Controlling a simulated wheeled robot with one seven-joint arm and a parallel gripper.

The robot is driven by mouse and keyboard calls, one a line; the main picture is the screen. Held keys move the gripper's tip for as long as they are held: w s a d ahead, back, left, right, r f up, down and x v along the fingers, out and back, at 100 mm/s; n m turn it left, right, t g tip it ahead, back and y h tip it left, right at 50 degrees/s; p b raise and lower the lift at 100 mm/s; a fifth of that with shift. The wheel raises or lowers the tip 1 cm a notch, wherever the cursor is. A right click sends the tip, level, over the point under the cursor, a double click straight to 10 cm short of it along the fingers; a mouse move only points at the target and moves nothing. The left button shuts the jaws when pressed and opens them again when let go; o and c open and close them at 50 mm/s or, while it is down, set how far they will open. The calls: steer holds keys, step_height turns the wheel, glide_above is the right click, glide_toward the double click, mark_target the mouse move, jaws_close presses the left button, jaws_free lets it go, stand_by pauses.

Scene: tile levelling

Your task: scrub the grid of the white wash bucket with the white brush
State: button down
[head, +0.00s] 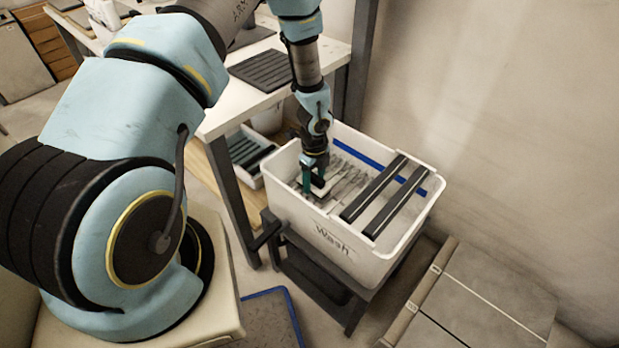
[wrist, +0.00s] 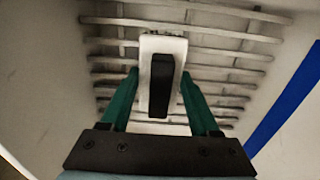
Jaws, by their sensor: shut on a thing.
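The white wash bucket (head: 420,222), lettered "Wash", stands on a dark stand. Its grey slatted grid (head: 349,187) lies inside, and the grid's slats (wrist: 240,74) fill much of the wrist view. My gripper (head: 314,188) is down inside the left part of the bucket. In the wrist view, my gripper's green fingers (wrist: 162,98) are shut on the white brush (wrist: 149,50), which has a black grip on top. The brush is over the grid; its bristles are mostly hidden, so I cannot tell whether they touch the slats.
Two dark bars (head: 396,202) lie across the bucket's right part. A blue strip (wrist: 287,100) runs along an inner wall. A white table (head: 222,118) with a dark ribbed tile stands behind left. Grey slabs (head: 483,300) lie on the floor at right.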

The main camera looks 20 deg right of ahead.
steer(key=shift+s+d+f+b, duration=0.15)
steer(key=shift+s+d, duration=0.25)
steer(key=shift+s, duration=0.35)
steer(key=shift+s+d+r+b, duration=0.1)
steer(key=shift+s+d+b, duration=0.1)
steer(key=shift+s+d, duration=0.45)
steer(key=shift+s+d+f+b, duration=0.1)
steer(key=shift+s+d+b, duration=0.1)
steer(key=shift+s, duration=0.7)
steer(key=shift+w+a+p, duration=0.3)
steer(key=shift+w+a, duration=0.15)
steer(key=shift+w, duration=0.35)
steer(key=shift+w+a+p, duration=0.3)
steer(key=shift+w+a, duration=0.15)
steer(key=shift+w, duration=0.3)
steer(key=shift+w+a+p, duration=0.2)
steer(key=shift+w+a, duration=0.15)
steer(key=shift+w, duration=0.3)
steer(key=shift+w+a+p, duration=0.15)
steer(key=shift+w+a, duration=0.25)
steer(key=shift+w, duration=0.3)
steer(key=shift+w+a+p, duration=0.2)
steer(key=shift+w+a, duration=0.15)
steer(key=shift+w, duration=0.3)
steer(key=shift+r+p, duration=3.05)
steer(key=shift+r, duration=1)
